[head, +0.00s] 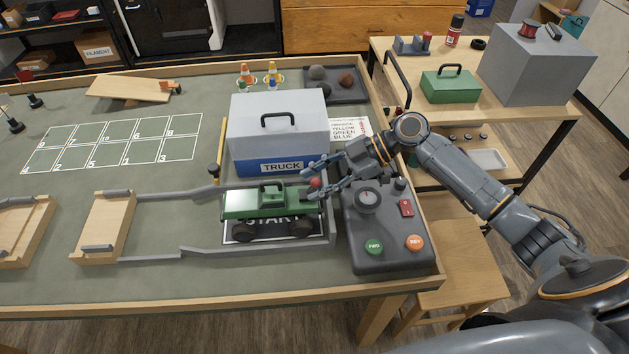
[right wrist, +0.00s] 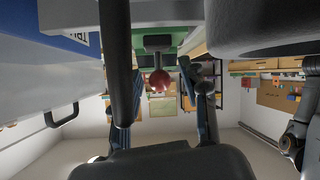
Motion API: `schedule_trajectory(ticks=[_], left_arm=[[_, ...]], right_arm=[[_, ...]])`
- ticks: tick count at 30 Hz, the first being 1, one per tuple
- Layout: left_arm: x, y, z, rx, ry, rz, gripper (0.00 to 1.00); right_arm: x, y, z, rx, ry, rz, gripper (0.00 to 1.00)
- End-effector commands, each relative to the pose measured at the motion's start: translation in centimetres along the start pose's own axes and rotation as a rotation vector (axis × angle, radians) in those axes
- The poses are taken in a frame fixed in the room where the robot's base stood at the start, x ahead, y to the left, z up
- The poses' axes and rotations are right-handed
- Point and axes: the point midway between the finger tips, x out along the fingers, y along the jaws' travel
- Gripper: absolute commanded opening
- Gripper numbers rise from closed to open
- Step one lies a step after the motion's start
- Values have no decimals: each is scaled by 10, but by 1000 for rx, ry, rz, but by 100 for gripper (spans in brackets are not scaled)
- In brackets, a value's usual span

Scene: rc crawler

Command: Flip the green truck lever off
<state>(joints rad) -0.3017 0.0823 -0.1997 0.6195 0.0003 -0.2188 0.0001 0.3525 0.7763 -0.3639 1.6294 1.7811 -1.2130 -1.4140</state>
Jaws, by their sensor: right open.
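The green truck (head: 262,203) stands on the black START pad (head: 262,233) at the right end of the track. A lever with a red ball knob (head: 315,183) is at the truck's right end. My right gripper (head: 316,181) is open, with its fingers on either side of the knob. In the right wrist view the knob (right wrist: 160,80) shows between the two open fingers (right wrist: 165,88), with a gap on both sides. A grey stem joins the knob to the green truck body (right wrist: 157,61). My left gripper is not in view.
A grey and blue TRUCK box (head: 277,135) stands right behind the truck. A grey control console (head: 385,255) with FWD and REV buttons lies to the right, under my right gripper. Grey rails (head: 160,254) and wooden ramps (head: 107,228) lie to the left.

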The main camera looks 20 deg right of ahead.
Motion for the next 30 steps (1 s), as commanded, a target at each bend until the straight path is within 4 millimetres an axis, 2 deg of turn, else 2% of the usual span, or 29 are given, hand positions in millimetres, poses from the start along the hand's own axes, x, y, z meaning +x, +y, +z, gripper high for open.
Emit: schedule_trajectory(ticks=[9,15,21,30], left_arm=[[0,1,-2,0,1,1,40],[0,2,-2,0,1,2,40],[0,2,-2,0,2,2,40],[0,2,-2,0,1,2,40]], right_arm=[[-64,0,1,1,-3,2,44],[-98,0,0,-1,-2,2,44],[-112,0,0,0,0,1,44],[-113,0,0,0,0,0,44]])
